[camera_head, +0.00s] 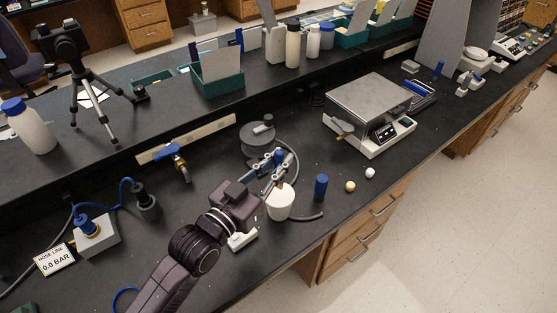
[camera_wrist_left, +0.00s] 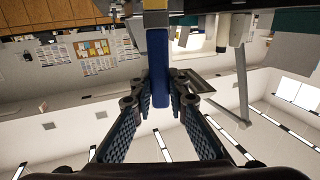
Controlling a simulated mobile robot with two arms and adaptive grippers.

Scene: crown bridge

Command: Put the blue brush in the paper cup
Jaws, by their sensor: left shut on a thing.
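The white paper cup (camera_head: 280,203) stands upright on the black bench, just in front of my left gripper. My left gripper (camera_head: 282,172) is above and slightly behind the cup's rim in the head view, with its fingers pointing up and to the right. In the left wrist view the blue brush (camera_wrist_left: 157,62) shows as a long blue strip between the finger pads (camera_wrist_left: 160,105), and the gripper is shut on it. The brush's lower end is hard to make out in the head view, and I cannot tell whether it is inside the cup. My right gripper is not in view.
A blue cylinder (camera_head: 321,187), a yellow ball (camera_head: 350,186) and a white ball (camera_head: 370,173) are right of the cup. A grey hose (camera_head: 297,172) curves around behind the cup. A scale (camera_head: 370,115) stands farther back. Bare bench lies in front of the balls.

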